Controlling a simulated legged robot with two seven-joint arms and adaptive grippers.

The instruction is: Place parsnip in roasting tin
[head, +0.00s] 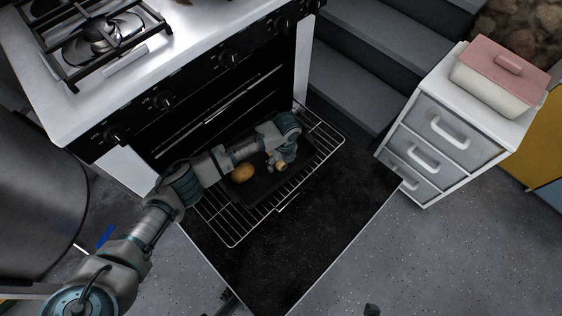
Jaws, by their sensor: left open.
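A dark roasting tin (262,190) rests on the pulled-out wire oven rack. A round yellow-brown vegetable (243,172), like a potato, lies in the tin on its left side. My left gripper (279,161) reaches over the tin from the left, pointing down, and its jaws are open. A small pale piece (282,166), possibly the parsnip, shows at its fingertips, low over or in the tin. The gripper hides part of it, and I cannot tell whether it touches the tin. My right gripper is not in view.
The oven door (300,240) hangs open below the rack (232,236). The stove top (60,90) with burners is at upper left. A white drawer unit (440,150) with a pink-lidded dish (497,75) stands right. Grey steps (350,60) rise behind. A barrel (35,190) stands left.

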